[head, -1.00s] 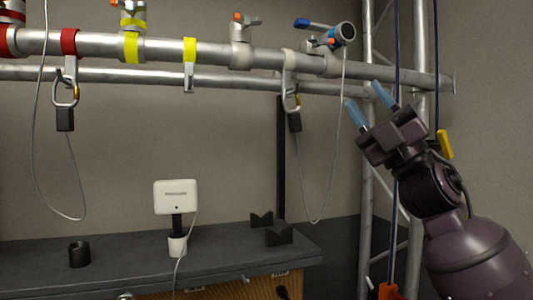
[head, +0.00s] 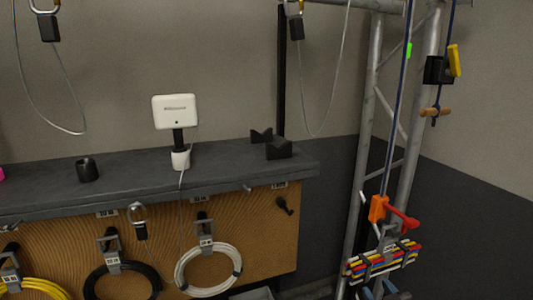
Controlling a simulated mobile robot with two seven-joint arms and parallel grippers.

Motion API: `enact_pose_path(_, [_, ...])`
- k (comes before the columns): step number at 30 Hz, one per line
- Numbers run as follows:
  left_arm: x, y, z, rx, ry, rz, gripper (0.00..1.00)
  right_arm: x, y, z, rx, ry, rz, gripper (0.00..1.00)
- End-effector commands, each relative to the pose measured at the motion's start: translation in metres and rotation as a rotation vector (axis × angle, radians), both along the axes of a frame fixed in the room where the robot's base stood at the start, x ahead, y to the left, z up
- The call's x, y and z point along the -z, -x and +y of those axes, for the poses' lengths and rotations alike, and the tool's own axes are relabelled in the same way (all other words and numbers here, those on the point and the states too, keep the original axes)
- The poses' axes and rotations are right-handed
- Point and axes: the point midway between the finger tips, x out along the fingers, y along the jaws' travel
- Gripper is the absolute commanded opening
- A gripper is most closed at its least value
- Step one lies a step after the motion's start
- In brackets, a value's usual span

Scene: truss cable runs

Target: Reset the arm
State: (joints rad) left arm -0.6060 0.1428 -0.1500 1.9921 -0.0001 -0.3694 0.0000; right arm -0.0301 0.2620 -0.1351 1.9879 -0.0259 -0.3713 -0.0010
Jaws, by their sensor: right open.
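My right gripper (head: 383,292) shows only at the bottom edge of the head view, as two pale blue fingertips set apart. It is open, and nothing shows between the tips. Its body and the rest of the arm are below the picture. The tips are just under a bundle of coloured strips (head: 382,261) on the truss upright (head: 362,180). I cannot tell whether they touch it. My left gripper is not in view.
An orange clamp with a red lever (head: 379,208) hangs on a blue rope above the fingertips. The dark bench (head: 225,178) at left carries a white box (head: 175,112) and a black cup (head: 87,170). Cable coils (head: 208,270) hang below it. The wall at right is clear.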

Motion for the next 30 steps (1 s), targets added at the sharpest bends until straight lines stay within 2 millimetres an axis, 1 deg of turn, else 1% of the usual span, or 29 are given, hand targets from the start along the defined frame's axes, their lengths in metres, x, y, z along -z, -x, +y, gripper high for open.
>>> enact_pose_path(1, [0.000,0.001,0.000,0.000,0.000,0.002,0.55,0.026,0.019,-0.002,0.012,-0.027,0.056,0.40])
enact_pose_path(3, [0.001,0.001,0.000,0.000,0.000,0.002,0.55,0.055,0.044,-0.005,0.030,-0.055,0.121,0.40])
enact_pose_path(5, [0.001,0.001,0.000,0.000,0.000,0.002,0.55,0.079,0.066,-0.007,0.047,-0.074,0.176,0.40])
enact_pose_path(6, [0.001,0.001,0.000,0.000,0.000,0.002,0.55,0.094,0.081,-0.009,0.061,-0.084,0.212,0.40])
enact_pose_path(8, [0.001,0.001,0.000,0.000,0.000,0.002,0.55,0.116,0.106,-0.011,0.081,-0.097,0.265,0.40])
enact_pose_path(9, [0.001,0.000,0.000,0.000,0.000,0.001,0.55,0.130,0.122,-0.013,0.096,-0.105,0.301,0.40])
enact_pose_path(11, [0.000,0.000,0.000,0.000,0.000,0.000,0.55,0.148,0.147,-0.015,0.118,-0.117,0.352,0.40])
enact_pose_path(12, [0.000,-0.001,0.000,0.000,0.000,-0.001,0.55,0.159,0.163,-0.017,0.131,-0.123,0.384,0.40])
enact_pose_path(15, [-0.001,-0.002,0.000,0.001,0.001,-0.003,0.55,0.181,0.198,-0.020,0.161,-0.133,0.450,0.40])
enact_pose_path(18, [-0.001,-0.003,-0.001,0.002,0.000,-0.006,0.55,0.194,0.224,-0.024,0.183,-0.138,0.499,0.40])
enact_pose_path(21, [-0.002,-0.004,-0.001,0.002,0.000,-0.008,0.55,0.201,0.238,-0.026,0.192,-0.137,0.525,0.40])
enact_pose_path(23, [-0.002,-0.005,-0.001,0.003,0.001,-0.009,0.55,0.203,0.242,-0.027,0.195,-0.137,0.532,0.40])
enact_pose_path(30, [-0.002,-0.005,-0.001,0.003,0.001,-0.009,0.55,0.203,0.243,-0.027,0.196,-0.137,0.533,0.40])
